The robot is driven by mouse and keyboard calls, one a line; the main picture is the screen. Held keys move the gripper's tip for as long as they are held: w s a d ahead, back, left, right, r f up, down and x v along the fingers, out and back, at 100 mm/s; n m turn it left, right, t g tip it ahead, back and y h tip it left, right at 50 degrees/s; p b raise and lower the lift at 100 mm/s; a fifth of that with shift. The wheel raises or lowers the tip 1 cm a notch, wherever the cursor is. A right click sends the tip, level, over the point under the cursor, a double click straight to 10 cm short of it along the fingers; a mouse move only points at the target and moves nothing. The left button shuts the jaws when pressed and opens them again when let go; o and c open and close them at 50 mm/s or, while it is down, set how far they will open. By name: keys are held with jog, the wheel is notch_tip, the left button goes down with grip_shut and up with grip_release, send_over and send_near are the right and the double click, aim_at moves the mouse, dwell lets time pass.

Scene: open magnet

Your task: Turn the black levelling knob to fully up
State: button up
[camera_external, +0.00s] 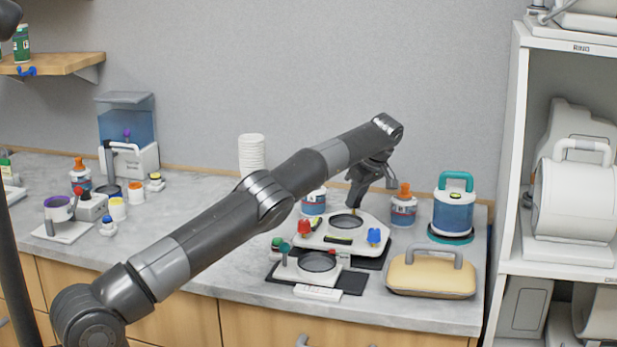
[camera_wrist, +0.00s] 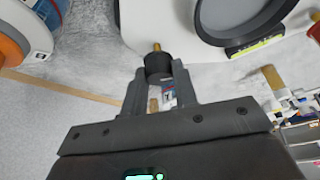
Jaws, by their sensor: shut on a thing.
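In the wrist view the black levelling knob (camera_wrist: 157,68) sits on a short brass stem at the edge of a white instrument (camera_wrist: 150,22). My gripper (camera_wrist: 159,76) is shut on the knob, one finger on each side. In the external view my gripper (camera_external: 356,198) reaches down to the back edge of the white instrument (camera_external: 322,240), which has a dark round plate (camera_external: 346,221). The knob cannot be made out there, and its height setting cannot be read. A yellow-green level strip (camera_wrist: 256,46) shows beside the plate in the wrist view.
A second plate device (camera_external: 318,263) lies in front. An orange-capped jar (camera_external: 403,208), a teal-handled container (camera_external: 453,209) and a tan-topped case (camera_external: 431,276) stand to the right.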

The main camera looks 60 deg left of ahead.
dwell(0.3)
jog(key=o, duration=1)
jog(key=shift+m, duration=0.3)
